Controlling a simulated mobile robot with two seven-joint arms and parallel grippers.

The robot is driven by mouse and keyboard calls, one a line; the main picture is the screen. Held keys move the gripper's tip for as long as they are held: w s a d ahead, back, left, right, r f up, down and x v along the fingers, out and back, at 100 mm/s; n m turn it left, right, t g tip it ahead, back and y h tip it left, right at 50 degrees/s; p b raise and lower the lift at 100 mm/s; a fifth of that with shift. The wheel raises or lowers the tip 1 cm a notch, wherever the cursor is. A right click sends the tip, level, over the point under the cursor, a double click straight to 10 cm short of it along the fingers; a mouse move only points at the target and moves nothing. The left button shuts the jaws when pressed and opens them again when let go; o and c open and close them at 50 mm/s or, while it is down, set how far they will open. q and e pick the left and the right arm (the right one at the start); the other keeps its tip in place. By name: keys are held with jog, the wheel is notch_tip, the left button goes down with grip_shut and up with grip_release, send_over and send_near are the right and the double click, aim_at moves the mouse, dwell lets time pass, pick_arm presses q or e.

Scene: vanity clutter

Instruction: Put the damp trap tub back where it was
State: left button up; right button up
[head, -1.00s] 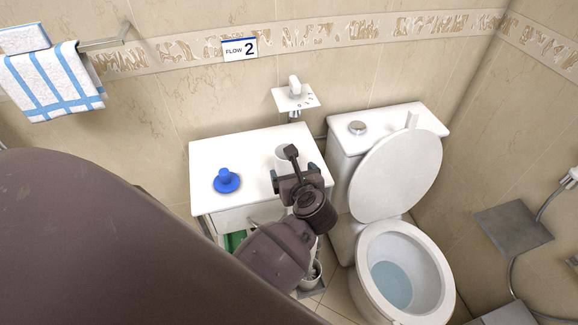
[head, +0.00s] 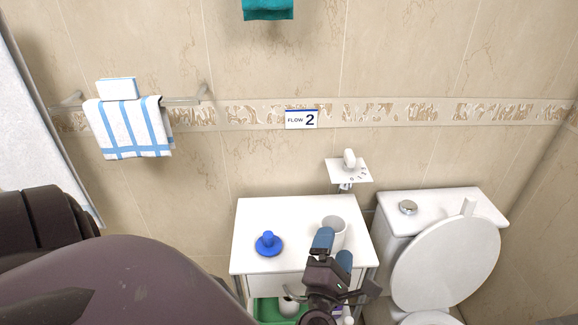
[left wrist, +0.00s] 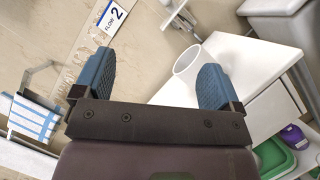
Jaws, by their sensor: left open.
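A white open-topped tub (head: 336,229), which I take for the damp trap tub, stands upright on the right part of the white cabinet top (head: 262,212). It also shows in the left wrist view (left wrist: 188,62), beyond the fingers. My left gripper (head: 333,252) is open, with blue fingertips at the front of the tub. In the left wrist view the space between its fingers (left wrist: 155,80) is empty. In the head view the fingers hide part of the tub's lower front. A blue knobbed lid-like piece (head: 268,244) lies left of the tub. My right gripper is not in view.
A small white wall fixture (head: 349,169) sticks out behind the tub. The toilet (head: 447,262) stands close on the right. Below the cabinet top is a green tray (head: 268,309) with a white container (head: 288,306). The cabinet top's back left is clear.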

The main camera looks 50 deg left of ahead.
pick_arm(q)
jog(key=s+a+f+m+g+h, duration=0.1)
jog(key=s+f+m+g+h, duration=0.2)
jog(key=f+m, duration=0.6)
jog(key=s+a+f+m+g+h, duration=0.1)
jog(key=s+f+m+g+h, duration=0.2)
jog(key=m, duration=1.8)
jog(key=s+f+h, duration=0.3)
jog(key=s+f, duration=0.2)
jog(key=f, duration=0.1)
jog(key=shift+s+a+g, duration=0.15)
jog(key=shift+s+g, duration=0.15)
jog(key=shift+g, duration=0.1)
